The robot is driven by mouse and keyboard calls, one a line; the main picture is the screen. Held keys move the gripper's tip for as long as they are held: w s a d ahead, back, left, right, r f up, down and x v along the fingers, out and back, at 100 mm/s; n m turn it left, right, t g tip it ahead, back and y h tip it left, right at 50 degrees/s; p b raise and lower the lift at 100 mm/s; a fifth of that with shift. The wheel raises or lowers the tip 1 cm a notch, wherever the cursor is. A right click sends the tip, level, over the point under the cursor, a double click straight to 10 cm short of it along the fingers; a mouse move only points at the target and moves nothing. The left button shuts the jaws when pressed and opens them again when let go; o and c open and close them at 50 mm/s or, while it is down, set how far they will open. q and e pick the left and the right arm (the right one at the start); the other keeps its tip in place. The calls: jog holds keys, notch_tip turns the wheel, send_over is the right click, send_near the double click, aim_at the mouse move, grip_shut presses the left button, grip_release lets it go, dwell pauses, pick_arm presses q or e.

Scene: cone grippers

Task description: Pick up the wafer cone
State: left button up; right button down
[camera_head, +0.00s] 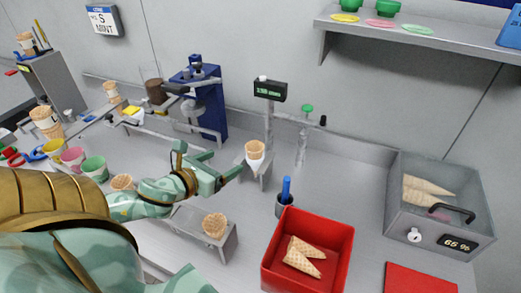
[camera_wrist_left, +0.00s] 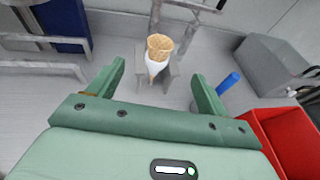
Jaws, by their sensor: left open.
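A wafer cone (camera_head: 255,149) in a white sleeve stands upright in a small grey holder (camera_head: 265,176) at the middle of the counter. In the left wrist view the same wafer cone (camera_wrist_left: 160,44) shows ahead, between the lines of my fingers. My left gripper (camera_head: 222,166) is open and empty, to the left of the cone and apart from it. Its two green fingers also show in the left wrist view (camera_wrist_left: 160,70), pointing toward the cone. Another cone (camera_head: 214,224) sits in a grey stand nearer to me. My right gripper is not in view.
A red bin (camera_head: 342,249) with wafer pieces stands at front right, with a blue-handled tool in a cup (camera_head: 284,203) behind it. A clear-lidded box (camera_head: 471,220) holds cones at right. A blue machine (camera_head: 217,115) stands behind my left gripper.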

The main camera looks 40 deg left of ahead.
aim_at(251, 149)
pick_arm(q)
jog(key=b+x, duration=0.3)
jog(key=x, duration=0.7)
jog(key=shift+w+a+f, duration=0.1)
jog(key=shift+w+f, duration=0.1)
jog(key=shift+w, duration=0.05)
jog(key=b+x, duration=0.1)
jog(key=x, duration=0.1)
jog(key=b+x, duration=0.1)
jog(key=x, duration=0.2)
jog(key=shift+f, duration=0.4)
jog(key=shift+r, duration=0.1)
jog(key=c, duration=0.8)
